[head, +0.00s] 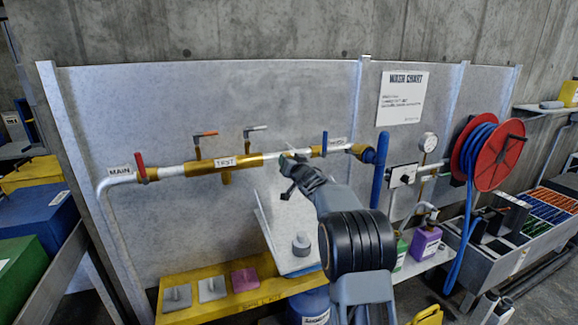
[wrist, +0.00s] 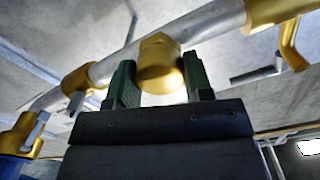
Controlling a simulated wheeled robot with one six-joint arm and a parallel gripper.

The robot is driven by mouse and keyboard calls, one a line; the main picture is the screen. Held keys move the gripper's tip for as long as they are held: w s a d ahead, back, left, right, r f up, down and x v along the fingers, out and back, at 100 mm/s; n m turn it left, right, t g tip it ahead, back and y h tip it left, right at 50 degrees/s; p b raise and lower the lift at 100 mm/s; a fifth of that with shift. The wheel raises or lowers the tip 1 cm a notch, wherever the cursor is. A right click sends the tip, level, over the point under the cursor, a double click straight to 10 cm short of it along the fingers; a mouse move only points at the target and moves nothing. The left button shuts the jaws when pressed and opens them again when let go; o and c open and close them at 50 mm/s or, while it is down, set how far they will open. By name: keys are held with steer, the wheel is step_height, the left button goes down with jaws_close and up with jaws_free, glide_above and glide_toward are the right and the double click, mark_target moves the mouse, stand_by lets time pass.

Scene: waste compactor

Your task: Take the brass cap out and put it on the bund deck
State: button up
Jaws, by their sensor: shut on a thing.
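The brass cap (wrist: 159,66) shows in the wrist view between the two green fingers of my gripper (wrist: 160,80). The gripper is shut on it. The cap is up against the grey pipe (wrist: 215,22); I cannot tell whether it is still joined to it. In the head view my gripper (head: 290,165) is at the pipe, just right of the brass section labelled TEST (head: 240,161), and hides the cap. The yellow deck (head: 232,301), which appears to be the bund deck, is low at the front, below the pipe.
A red-handled valve (head: 141,165) and a blue-handled valve (head: 324,145) are on the pipe. A tilted pale panel (head: 270,215) with a grey knob is below my gripper. A red hose reel (head: 497,155) is at the right.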

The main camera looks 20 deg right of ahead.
steer(key=o, duration=1.1)
steer(key=shift+c, duration=0.4)
